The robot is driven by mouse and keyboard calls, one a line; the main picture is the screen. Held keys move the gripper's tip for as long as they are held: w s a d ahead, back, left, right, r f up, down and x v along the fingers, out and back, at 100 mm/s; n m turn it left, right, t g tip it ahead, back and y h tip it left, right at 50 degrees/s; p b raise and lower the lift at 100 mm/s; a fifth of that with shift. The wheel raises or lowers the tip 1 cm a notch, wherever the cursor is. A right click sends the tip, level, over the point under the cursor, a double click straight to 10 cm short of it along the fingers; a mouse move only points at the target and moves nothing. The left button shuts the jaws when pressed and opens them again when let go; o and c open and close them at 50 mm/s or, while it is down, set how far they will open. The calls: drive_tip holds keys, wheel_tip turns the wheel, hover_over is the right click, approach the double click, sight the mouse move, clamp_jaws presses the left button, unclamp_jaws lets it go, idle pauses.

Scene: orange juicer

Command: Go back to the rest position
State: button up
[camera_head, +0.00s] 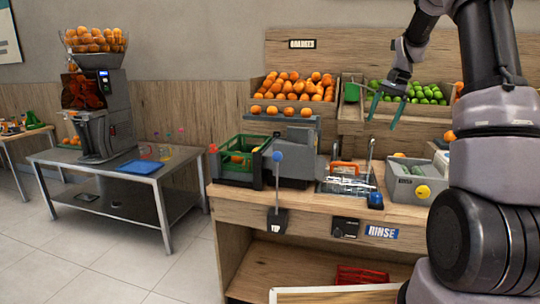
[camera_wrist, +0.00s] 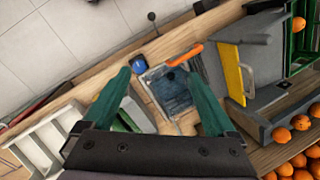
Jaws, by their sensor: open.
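My gripper (camera_head: 386,109) has two green fingers and hangs in the air above the wooden counter, in front of the crates of limes. In the wrist view my gripper (camera_wrist: 160,95) shows its fingers spread wide apart with nothing between them. Beyond the fingers in that view lie the sink (camera_wrist: 170,90) and an orange-handled thing (camera_wrist: 185,55). In the head view my arm reaches in from the right and hides part of the counter's right side.
The counter (camera_head: 320,208) holds a green crate (camera_head: 238,172), a grey machine (camera_head: 298,160), a sink (camera_head: 345,186) and a grey bin (camera_head: 405,188). Oranges (camera_head: 300,87) and limes (camera_head: 425,95) stand behind. A juicer (camera_head: 100,110) stands on a metal table (camera_head: 150,172) at left. Floor between is clear.

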drive_tip(key=s+a+r+n+t, duration=0.1)
drive_tip(key=s+a+r+t, duration=0.1)
drive_tip(key=s+a+r, duration=0.55)
drive_tip(key=s+a+r+n+t, duration=0.1)
drive_tip(key=s+a+n+t, duration=0.1)
drive_tip(key=s, duration=1)
drive_tip(key=s+a+r+n+t, duration=0.1)
drive_tip(key=s+a, duration=0.3)
drive_tip(key=s, duration=0.9)
drive_tip(key=shift+r+n+t+h, duration=0.4)
drive_tip(key=shift+n+t, duration=0.2)
drive_tip(key=shift+t, duration=0.2)
